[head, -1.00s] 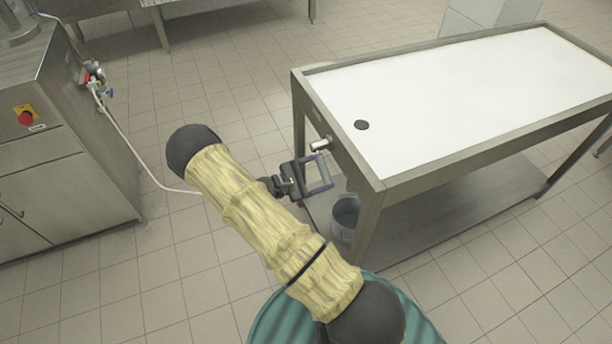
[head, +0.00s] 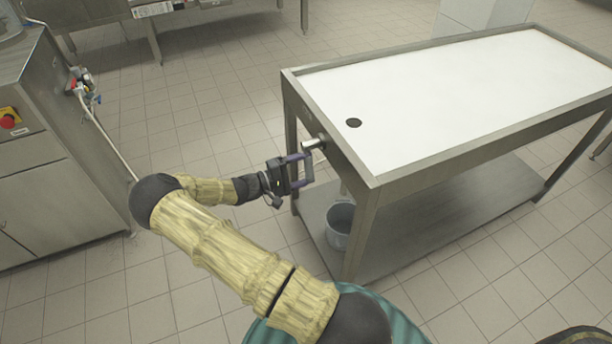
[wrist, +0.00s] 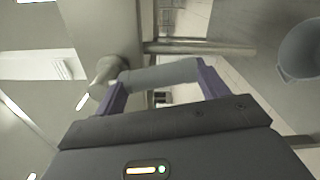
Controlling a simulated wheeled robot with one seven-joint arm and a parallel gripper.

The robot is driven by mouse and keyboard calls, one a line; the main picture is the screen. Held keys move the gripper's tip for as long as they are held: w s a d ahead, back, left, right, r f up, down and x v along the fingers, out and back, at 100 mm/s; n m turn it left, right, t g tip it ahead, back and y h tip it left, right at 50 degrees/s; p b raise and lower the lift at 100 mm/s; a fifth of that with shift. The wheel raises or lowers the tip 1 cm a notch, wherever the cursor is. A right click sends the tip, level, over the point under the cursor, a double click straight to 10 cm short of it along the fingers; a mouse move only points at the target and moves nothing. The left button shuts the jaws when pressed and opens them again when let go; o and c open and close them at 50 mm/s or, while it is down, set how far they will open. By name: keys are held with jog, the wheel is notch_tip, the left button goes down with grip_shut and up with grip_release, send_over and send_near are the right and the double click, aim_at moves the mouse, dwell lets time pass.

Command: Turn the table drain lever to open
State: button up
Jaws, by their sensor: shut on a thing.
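The white-topped table (head: 385,165) has a dark round drain hole (head: 353,123) near its left end. A metal drain fitting (head: 314,143) sticks out of that end, below the rim. My gripper (head: 307,168) is at this fitting. In the wrist view, the pale grey drain lever (wrist: 160,76) spans between the two purple fingers of my gripper (wrist: 162,86), which are shut on it. The lever joins a rounded grey pipe end at left. In the head view, my gripper hides much of the lever, and its exact angle is hard to tell.
A grey bucket (head: 339,228) stands on the table's lower shelf (head: 440,225), below the drain; it also shows in the wrist view (wrist: 303,48). A steel cabinet (head: 55,180) with a red button and hose stands at left. Tiled floor lies open between.

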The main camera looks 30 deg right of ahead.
jog(key=shift+w+f+m+b, duration=0.15)
jog(key=shift+w+m+b, duration=0.55)
jog(key=shift+w+m, duration=0.5)
jog(key=shift+s+m, duration=0.15)
jog(key=shift+m, duration=0.15)
jog(key=o, duration=1.4)
jog(key=a, duration=0.5)
jog(key=w+a, duration=0.1)
jog(key=a, duration=0.5)
jog(key=w+a, duration=0.1)
jog(key=a, duration=0.5)
jog(key=shift+w, duration=0.1)
